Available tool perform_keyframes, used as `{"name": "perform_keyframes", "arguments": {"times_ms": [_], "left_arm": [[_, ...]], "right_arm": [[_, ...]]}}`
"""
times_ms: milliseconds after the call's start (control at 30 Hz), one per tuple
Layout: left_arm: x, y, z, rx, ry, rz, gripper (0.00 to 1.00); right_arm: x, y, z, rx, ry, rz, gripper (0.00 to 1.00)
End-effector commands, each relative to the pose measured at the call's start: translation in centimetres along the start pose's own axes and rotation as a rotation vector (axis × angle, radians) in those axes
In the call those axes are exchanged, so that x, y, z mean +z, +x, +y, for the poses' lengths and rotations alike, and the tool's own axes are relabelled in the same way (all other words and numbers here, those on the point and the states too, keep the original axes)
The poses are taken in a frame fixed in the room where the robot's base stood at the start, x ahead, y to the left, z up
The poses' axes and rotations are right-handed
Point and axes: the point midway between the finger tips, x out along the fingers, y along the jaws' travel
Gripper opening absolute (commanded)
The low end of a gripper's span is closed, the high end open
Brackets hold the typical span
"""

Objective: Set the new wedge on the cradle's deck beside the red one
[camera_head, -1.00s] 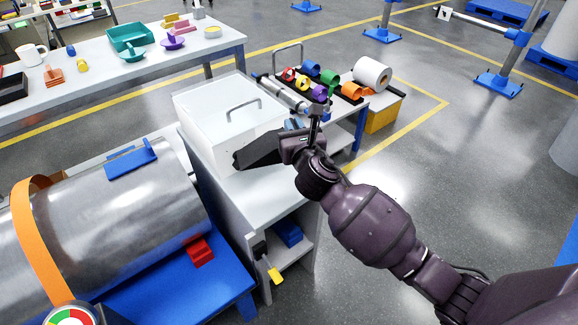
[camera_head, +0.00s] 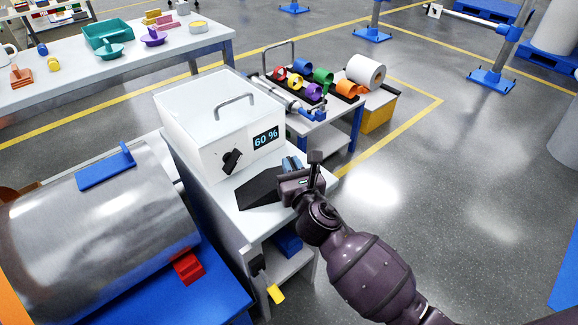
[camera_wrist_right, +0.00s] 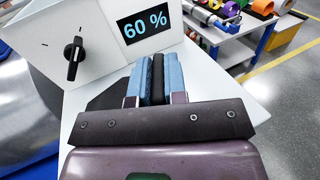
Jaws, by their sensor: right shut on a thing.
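My right gripper (camera_head: 291,166), with blue fingers, is shut on a dark wedge (camera_head: 258,191) over the white cabinet top. The wedge sticks out to the left of the fingers; I cannot tell whether it touches the surface. In the wrist view a dark strip (camera_wrist_right: 157,80) shows between the blue fingers, and a dark shape lies to their left. The red wedge (camera_head: 188,267) sits on the blue cradle deck (camera_head: 205,297), against the lower side of a big metal cylinder (camera_head: 95,225). My left gripper is not in view.
A white box with a handle (camera_head: 195,105), a black knob (camera_head: 232,160) and a "60 %" display (camera_head: 266,138) stands on the cabinet (camera_head: 225,200). Bare deck shows right of the red wedge.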

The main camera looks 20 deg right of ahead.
Motion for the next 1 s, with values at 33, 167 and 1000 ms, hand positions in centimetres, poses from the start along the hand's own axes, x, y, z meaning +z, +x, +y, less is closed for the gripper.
{"name": "perform_keyframes", "arguments": {"times_ms": [33, 167, 1000], "left_arm": [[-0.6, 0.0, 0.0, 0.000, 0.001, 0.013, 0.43], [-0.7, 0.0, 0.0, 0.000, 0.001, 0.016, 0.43], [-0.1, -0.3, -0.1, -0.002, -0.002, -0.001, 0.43]], "right_arm": [[0.1, 0.0, 0.0, 0.000, 0.001, -0.001, 0.00], [0.3, 0.0, 0.0, 0.000, 0.001, -0.003, 0.00], [0.3, -1.2, 0.0, 0.000, 0.001, -0.001, 0.38]]}}
